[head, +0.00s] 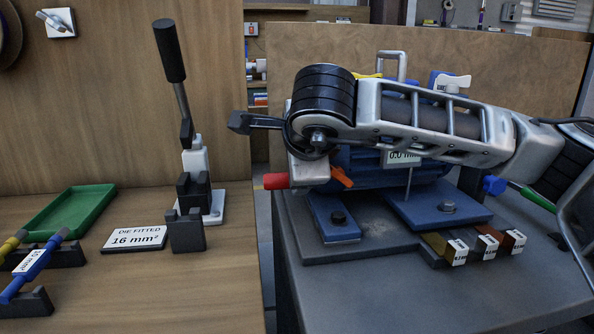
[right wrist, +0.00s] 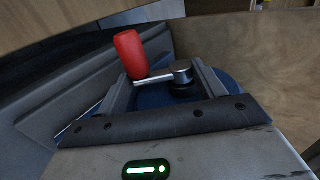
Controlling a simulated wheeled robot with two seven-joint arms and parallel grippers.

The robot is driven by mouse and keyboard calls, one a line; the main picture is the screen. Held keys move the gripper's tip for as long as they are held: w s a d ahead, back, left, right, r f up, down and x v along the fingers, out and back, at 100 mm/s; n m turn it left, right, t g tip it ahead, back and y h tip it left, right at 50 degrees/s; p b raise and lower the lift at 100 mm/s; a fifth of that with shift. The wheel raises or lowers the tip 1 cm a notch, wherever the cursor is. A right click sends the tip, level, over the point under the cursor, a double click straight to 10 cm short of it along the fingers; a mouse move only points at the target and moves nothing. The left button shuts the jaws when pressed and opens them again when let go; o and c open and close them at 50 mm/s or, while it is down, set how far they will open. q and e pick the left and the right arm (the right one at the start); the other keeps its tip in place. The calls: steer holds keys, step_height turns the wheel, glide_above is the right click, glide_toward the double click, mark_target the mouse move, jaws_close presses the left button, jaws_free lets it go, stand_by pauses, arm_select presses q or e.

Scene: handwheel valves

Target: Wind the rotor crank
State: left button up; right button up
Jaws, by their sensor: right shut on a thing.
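The rotor crank has a red handle (right wrist: 130,55) and a metal arm (right wrist: 155,78) with a round hub. In the right wrist view my right gripper (right wrist: 162,82) has its two fingers on either side of the crank and is shut on it. The red handle stands up beside the left finger. In the head view the red handle (head: 276,181) shows beside the pale wrist; my right arm hides the fingertips and most of the crank. The blue machine (head: 370,175) is behind the arm, with a partly covered display reading about 0.0. My left gripper is not in view.
The machine stands on a dark grey bench (head: 440,280) with several coloured labelled blocks in front. On the wooden bench at left are a lever press (head: 196,165), a green tray (head: 75,212), a "DIE FITTED 16 mm²" sign (head: 136,237) and tools. A gap separates the benches.

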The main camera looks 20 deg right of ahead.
steer(key=o, duration=1)
steer(key=shift+c, duration=0.2)
steer(key=shift+s+a+r, duration=0.15)
steer(key=shift+s+r, duration=0.25)
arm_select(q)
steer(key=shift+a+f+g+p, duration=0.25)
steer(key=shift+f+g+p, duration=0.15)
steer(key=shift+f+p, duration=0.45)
arm_select(e)
steer(key=v, duration=1.4)
steer(key=shift+s+r, duration=0.25)
steer(key=shift+s, duration=0.1)
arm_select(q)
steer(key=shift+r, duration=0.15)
